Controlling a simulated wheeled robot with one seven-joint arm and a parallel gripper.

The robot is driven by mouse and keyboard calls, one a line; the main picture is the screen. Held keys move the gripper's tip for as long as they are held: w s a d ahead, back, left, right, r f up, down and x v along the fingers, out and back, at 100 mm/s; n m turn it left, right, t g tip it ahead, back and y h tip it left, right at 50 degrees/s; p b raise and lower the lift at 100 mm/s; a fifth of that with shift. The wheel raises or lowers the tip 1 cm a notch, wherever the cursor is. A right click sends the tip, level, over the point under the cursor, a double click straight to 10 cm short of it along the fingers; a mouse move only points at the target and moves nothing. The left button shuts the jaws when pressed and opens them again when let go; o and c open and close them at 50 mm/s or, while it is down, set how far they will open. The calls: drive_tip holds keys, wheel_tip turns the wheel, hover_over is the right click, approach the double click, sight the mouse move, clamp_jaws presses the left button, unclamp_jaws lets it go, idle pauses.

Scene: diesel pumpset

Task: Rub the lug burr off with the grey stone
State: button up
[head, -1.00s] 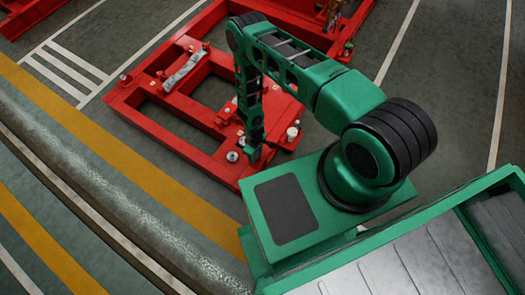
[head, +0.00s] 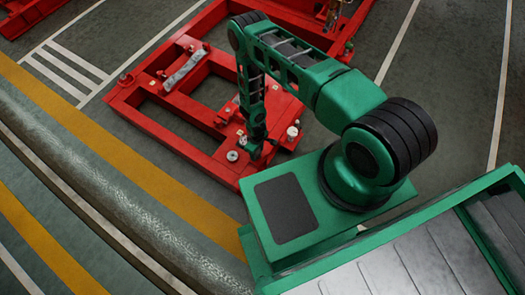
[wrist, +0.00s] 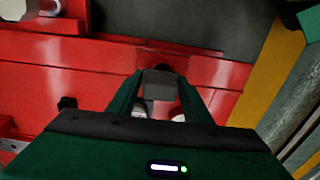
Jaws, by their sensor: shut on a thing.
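My gripper (head: 256,150) points down over the near right corner of the red frame (head: 155,128) in the head view. In the wrist view my gripper (wrist: 161,90) has its two green fingers closed on a small grey block, the grey stone (wrist: 159,92). The stone sits between the fingertips, in front of a dark red raised part of the frame (wrist: 166,58). I cannot tell whether the stone touches that part. The lug burr cannot be made out in either view.
Pale round fittings stand on the frame, one right of my gripper (head: 293,132) and one left of it (head: 232,156). Open floor lies to the left.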

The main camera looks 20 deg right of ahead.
drive_tip(key=shift+w+d, duration=0.45)
drive_tip(key=shift+d, duration=0.25)
drive_tip(key=shift+s+d+f, duration=0.1)
drive_tip(key=shift+s+d, duration=0.05)
drive_tip(key=shift+s, duration=0.25)
drive_tip(key=shift+s+a, duration=0.35)
drive_tip(key=shift+a, duration=0.15)
drive_tip(key=shift+a, duration=0.1)
drive_tip(key=shift+s+a, duration=0.25)
drive_tip(key=shift+a, duration=0.1)
drive_tip(key=shift+s+a, duration=0.3)
drive_tip(key=shift+a, duration=0.1)
